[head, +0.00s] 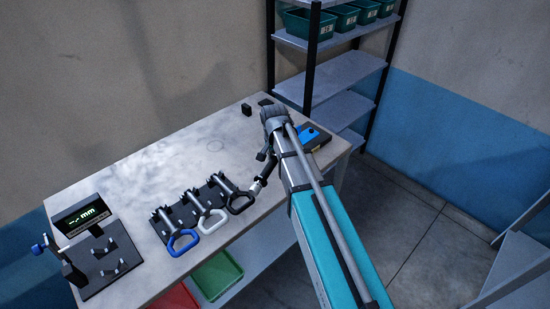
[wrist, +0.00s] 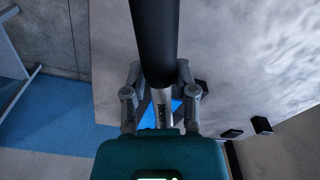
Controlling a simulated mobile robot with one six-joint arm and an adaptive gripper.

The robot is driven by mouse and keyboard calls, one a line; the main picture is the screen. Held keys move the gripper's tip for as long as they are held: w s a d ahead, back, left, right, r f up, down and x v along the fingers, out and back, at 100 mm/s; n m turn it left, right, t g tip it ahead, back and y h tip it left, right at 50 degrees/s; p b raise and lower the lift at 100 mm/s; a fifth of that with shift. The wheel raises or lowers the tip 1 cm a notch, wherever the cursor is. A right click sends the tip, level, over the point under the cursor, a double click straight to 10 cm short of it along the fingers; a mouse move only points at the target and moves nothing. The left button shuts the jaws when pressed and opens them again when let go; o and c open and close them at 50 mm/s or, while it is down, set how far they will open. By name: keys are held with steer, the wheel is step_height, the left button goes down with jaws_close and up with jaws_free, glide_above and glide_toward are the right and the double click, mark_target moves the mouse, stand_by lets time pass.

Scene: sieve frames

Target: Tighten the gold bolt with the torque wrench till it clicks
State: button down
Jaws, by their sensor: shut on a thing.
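My gripper (wrist: 160,80) is shut on a long tool with a thick black grip and a silver, marked shaft, which I take to be the torque wrench (wrist: 154,40). Its black part runs up out of the wrist view. In the head view, my arm mostly hides the gripper; a dark stick with a silver part (head: 257,186), apparently the wrench, slants down toward the front of the table (head: 160,150). A blue block on a dark base (head: 308,133) lies beside my arm near the right end of the table. I cannot make out the gold bolt in either view.
A dark rack (head: 163,232) holds several metal pieces with blue, white and black loop handles. A gauge stand with a display (head: 82,216) is at the left. Small dark blocks (head: 246,109) lie at the back. Shelves with green bins (head: 297,23) stand behind. The table's back middle is clear.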

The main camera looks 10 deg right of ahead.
steer(key=shift+f+b, duration=0.45)
stand_by(0.4)
steer(key=c, duration=1)
jaws_free()
steer(key=shift+c, duration=0.2)
jaws_close()
